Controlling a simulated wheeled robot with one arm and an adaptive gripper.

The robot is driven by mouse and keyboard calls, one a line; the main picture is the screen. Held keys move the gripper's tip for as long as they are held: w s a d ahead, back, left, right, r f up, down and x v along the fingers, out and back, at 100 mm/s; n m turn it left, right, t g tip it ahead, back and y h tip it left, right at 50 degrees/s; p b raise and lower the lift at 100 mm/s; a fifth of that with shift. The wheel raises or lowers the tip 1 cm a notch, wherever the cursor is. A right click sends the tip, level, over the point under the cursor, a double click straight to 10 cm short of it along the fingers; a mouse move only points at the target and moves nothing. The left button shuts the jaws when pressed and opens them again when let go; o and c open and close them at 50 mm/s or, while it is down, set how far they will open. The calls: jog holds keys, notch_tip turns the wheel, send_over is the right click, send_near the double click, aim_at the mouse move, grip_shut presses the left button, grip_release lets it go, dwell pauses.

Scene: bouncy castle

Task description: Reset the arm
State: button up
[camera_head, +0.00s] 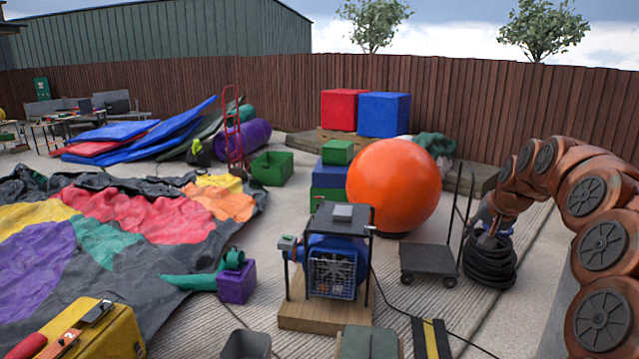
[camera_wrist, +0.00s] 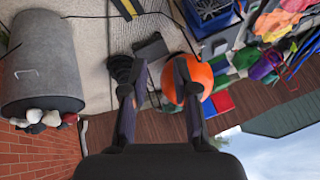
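My arm shows at the right of the head view, arching over with its end pointing down near a coiled black hose. My gripper (camera_wrist: 160,70) is seen in the wrist view, where the scene appears upside down. Its two dark fingers stand apart with nothing held between them. Behind the fingers are the large orange ball (camera_wrist: 203,76) and the coiled black hose (camera_wrist: 122,69), both partly covered by the fingers. In the head view the fingers are too small and dark to make out clearly.
The blower (camera_head: 335,266) stands on a wooden base in the middle, with the orange ball (camera_head: 394,185) and flat cart (camera_head: 428,260) behind. The black hose (camera_head: 490,262) lies near my arm. A deflated colourful castle (camera_head: 130,215) covers the left. A grey bin (camera_wrist: 40,55) shows in the wrist view.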

jog(key=s+a+f+n+g+y+p, duration=0.15)
jog(key=s+a+n+g, duration=0.3)
jog(key=s+a, duration=1.45)
jog(key=s+f+n+g+h+p, duration=0.1)
jog(key=s+f+g, duration=0.1)
jog(key=s, duration=1.2)
jog(key=s+a+f+n+g+h+p, duration=0.1)
jog(key=s+f, duration=0.4)
jog(key=s, duration=0.9)
jog(key=shift+s+a+f+g+p, duration=0.2)
jog(key=shift+f+g+p, duration=0.15)
jog(key=shift+g, duration=0.1)
jog(key=shift+o, duration=0.8)
jog(key=shift+a, duration=0.1)
